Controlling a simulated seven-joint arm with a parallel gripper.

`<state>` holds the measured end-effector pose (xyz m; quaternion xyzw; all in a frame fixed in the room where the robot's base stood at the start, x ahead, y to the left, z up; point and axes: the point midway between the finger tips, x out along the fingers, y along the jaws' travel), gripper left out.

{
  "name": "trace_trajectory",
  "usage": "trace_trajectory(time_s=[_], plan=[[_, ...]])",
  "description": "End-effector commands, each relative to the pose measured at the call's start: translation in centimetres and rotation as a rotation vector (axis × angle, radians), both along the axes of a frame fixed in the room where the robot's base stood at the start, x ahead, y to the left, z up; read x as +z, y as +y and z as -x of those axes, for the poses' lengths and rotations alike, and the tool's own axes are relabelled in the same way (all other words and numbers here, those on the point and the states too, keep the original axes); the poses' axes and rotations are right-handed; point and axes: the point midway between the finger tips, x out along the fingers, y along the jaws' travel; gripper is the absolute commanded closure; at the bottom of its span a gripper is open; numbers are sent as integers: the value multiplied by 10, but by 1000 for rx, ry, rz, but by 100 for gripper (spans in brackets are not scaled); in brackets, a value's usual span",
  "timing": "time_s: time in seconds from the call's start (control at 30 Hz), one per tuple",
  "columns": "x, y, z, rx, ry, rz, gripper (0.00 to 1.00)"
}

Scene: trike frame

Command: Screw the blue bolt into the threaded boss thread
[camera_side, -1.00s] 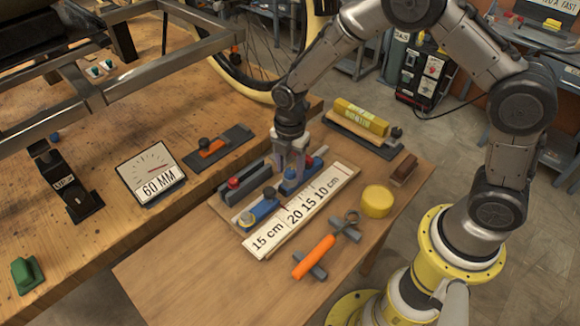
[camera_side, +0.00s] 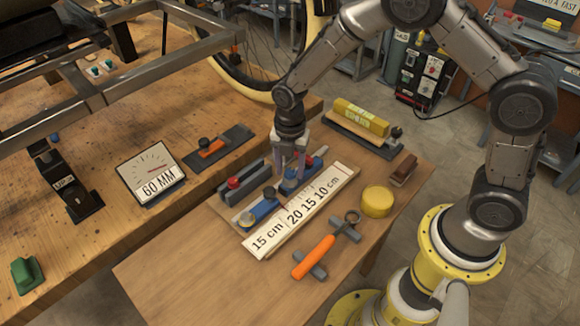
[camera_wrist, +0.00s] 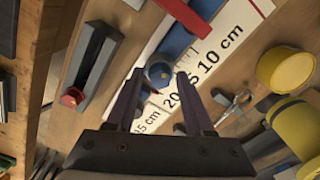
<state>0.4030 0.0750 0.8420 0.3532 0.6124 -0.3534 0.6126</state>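My gripper (camera_side: 291,165) points down over the blue fixture (camera_side: 263,208) on the small wooden table. In the wrist view my gripper (camera_wrist: 159,76) has its two fingers apart. A round blue piece, seemingly the blue bolt's head (camera_wrist: 159,75), shows between the fingertips with small gaps on both sides. The fingers hide most of this piece in the side view. I cannot make out the threaded boss with certainty. The grey metal trike frame (camera_side: 150,62) spans the upper left of the side view.
A white scale strip (camera_side: 300,212) lies along the fixture. A grey block with a red knob (camera_side: 233,184) stands to its left. A yellow round tin (camera_side: 377,201) and an orange-handled tool (camera_side: 314,257) lie to the right. A 60 MM gauge (camera_side: 152,174) stands left.

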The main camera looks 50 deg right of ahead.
Motion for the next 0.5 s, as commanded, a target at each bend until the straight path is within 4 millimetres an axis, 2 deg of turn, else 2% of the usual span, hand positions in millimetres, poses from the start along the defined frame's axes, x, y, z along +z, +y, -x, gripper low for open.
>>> trace_trajectory(time_s=[0.03, 0.2, 0.23, 0.5], plan=[[0, 0, 0, 0, 0, 0, 58], [0, 0, 0, -1, 0, 0, 89], [0, 0, 0, -1, 0, 0, 92], [0, 0, 0, -139, 0, 0, 92]])
